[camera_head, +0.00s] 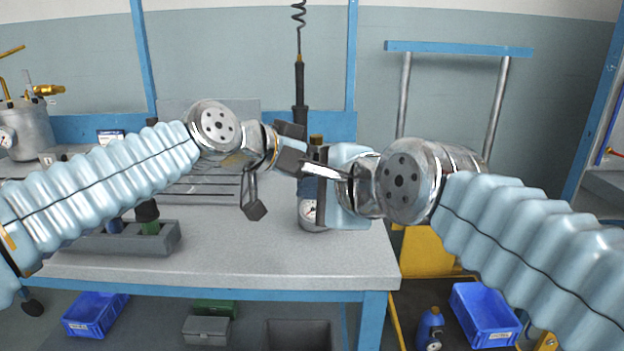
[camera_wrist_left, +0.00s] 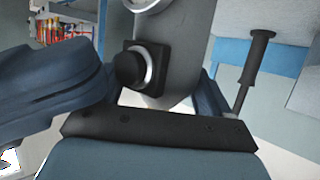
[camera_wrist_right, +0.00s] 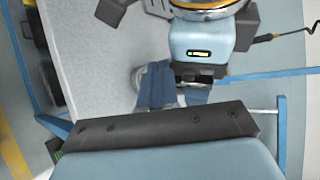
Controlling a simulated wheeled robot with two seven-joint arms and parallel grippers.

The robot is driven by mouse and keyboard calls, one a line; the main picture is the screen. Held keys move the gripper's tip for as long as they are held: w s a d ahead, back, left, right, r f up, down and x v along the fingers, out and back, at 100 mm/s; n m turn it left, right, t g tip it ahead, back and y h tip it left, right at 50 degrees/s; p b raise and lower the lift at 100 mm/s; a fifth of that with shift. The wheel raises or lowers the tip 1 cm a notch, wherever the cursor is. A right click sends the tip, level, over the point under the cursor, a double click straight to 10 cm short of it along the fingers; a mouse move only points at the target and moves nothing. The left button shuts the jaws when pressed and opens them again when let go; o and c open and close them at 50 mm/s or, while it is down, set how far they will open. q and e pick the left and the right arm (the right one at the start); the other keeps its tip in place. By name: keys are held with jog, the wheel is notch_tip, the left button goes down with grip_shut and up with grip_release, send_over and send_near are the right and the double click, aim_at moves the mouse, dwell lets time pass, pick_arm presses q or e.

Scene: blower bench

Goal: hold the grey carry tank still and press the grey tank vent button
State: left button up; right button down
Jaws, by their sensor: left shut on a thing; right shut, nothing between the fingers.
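The grey carry tank (camera_head: 316,225) stands upright on the bench, with a round gauge (camera_head: 308,210) low on its front; my grippers hide much of it. My left gripper (camera_head: 306,153) comes from the left and is shut on the upper part of the tank. In the left wrist view the tank (camera_wrist_left: 185,55) fills the middle, and a round black button (camera_wrist_left: 129,69) sits on a square black plate. My right gripper (camera_head: 308,187) is shut and empty, its blue fingers close in front of the tank above the gauge. I cannot tell whether they touch it.
A grey rack (camera_head: 165,238) with a green-bodied item stands at the bench's left front. Another tank with a gauge (camera_head: 25,130) is at the far left. A black tool (camera_head: 299,82) hangs on a coiled cord behind. The bench's front middle (camera_head: 240,260) is clear.

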jog(key=shift+w, duration=0.15)
jog(key=shift+w+d, duration=0.1)
jog(key=shift+w, duration=0.2)
jog(key=shift+w+d, duration=0.35)
jog(key=shift+w, duration=0.45)
dwell(1.1)
jog(key=shift+s+r, duration=0.15)
jog(key=shift+s, duration=0.75)
jog(key=shift+s+a, duration=0.25)
jog(key=shift+s, duration=1.1)
jog(key=shift+s+a, duration=0.2)
jog(key=shift+s, duration=1.1)
